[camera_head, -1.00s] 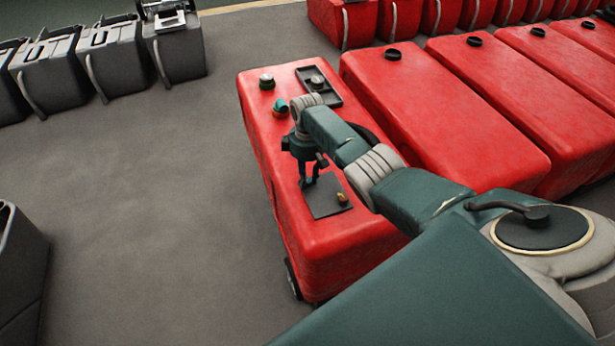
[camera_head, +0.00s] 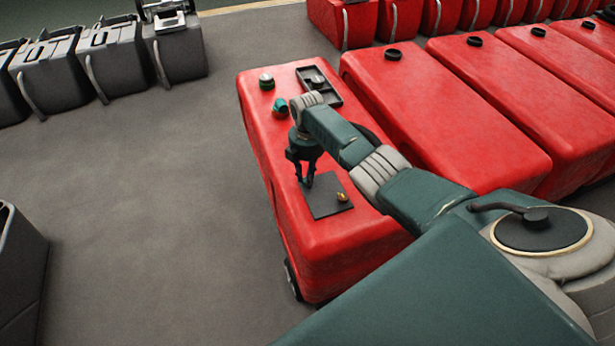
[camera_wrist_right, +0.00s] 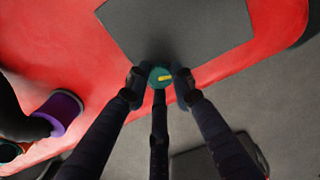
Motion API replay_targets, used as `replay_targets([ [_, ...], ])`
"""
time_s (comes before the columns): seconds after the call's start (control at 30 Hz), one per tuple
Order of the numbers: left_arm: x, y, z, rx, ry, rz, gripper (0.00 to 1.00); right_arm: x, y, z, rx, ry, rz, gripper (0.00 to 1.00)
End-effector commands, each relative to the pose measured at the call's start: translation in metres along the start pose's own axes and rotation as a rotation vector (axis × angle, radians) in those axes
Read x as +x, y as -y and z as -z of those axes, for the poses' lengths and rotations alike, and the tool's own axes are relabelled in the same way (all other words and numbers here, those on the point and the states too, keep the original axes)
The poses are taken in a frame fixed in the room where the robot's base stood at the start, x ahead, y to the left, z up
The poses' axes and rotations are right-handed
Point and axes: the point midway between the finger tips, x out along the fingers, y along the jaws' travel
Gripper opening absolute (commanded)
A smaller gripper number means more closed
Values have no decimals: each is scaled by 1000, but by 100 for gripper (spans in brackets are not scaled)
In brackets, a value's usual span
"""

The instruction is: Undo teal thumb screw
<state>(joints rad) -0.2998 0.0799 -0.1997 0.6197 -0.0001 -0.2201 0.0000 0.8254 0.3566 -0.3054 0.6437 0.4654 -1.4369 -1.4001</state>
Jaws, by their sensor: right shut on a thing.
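The teal thumb screw (camera_wrist_right: 160,77) shows in the right wrist view as a round teal head with a yellow mark. It lies at the near edge of the dark square plate (camera_wrist_right: 175,30), which is on the red tank; the plate also shows in the head view (camera_head: 325,208). My right gripper (camera_wrist_right: 160,82) is shut on the screw, with a fingertip on each side of its head. In the head view my right gripper (camera_head: 307,183) points down at the plate's left edge and hides the screw. I cannot tell whether the screw has turned or lifted. My left gripper is not in view.
A small gold piece (camera_head: 343,197) sits at the plate's right side. A teal fitting (camera_head: 280,106), a round cap (camera_head: 266,81) and a black tray (camera_head: 325,92) are farther back on the red tank (camera_head: 345,255). More red tanks (camera_head: 455,115) stand to the right.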

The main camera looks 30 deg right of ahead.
Motion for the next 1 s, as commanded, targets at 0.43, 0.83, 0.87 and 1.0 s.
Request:
replay_targets([
  [0.43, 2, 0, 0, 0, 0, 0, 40, 3, 2, 4, -93, -7, 4, 0],
  [0.83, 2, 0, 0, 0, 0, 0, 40, 4, 4, 5, -92, -9, 7, 39],
  [0.87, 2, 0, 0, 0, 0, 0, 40, 4, 4, 4, -92, -8, 7, 43],
  [1.0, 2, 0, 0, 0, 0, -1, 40, 2, 3, 3, -91, -5, 5, 43],
])
